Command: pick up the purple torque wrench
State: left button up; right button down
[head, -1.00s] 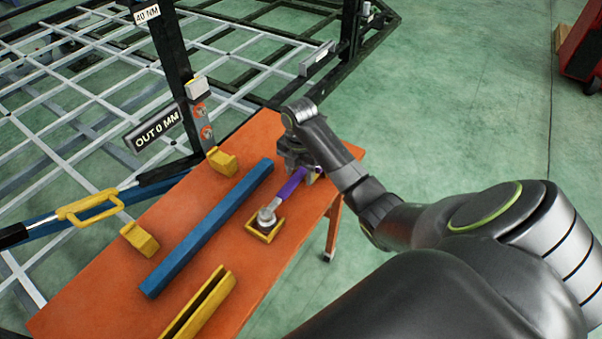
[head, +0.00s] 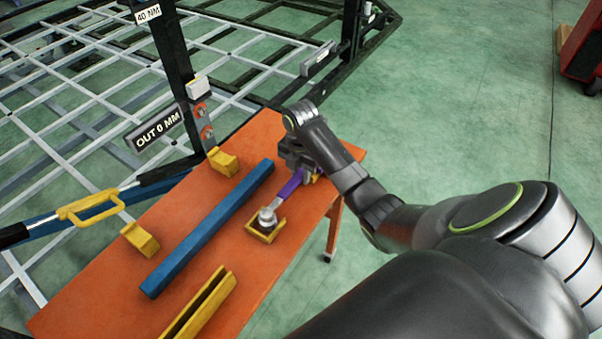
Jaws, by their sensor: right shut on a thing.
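The purple torque wrench (head: 291,186) lies over the right part of the orange table. Its round grey head (head: 267,216) is at or just above a small yellow cradle (head: 266,232); I cannot tell whether it touches. My right gripper (head: 304,172) is shut on the far end of the wrench, by its purple handle. My arm and gripper hide the handle's far end and most of the fingers. My left gripper is not in view.
A long blue bar (head: 208,228) lies along the orange table (head: 110,293). Yellow blocks (head: 222,161) and a yellow channel (head: 203,308) stand beside it. A dark post with an "OUT 0 MM" sign (head: 158,131) rises behind the table, by the grey chassis frame.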

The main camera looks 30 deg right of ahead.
aim_at(300, 171)
jog(key=shift+w+r, duration=0.15)
jog(key=shift+r, duration=0.4)
notch_tip(300, 171, up, 4)
jog(key=shift+f, duration=0.25)
notch_tip(300, 171, up, 4)
jog(key=p, duration=0.3)
jog(key=shift+f, duration=0.2)
jog(key=shift+r+p, duration=0.7)
jog(key=shift+p, duration=0.2)
jog(key=shift+f, duration=0.15)
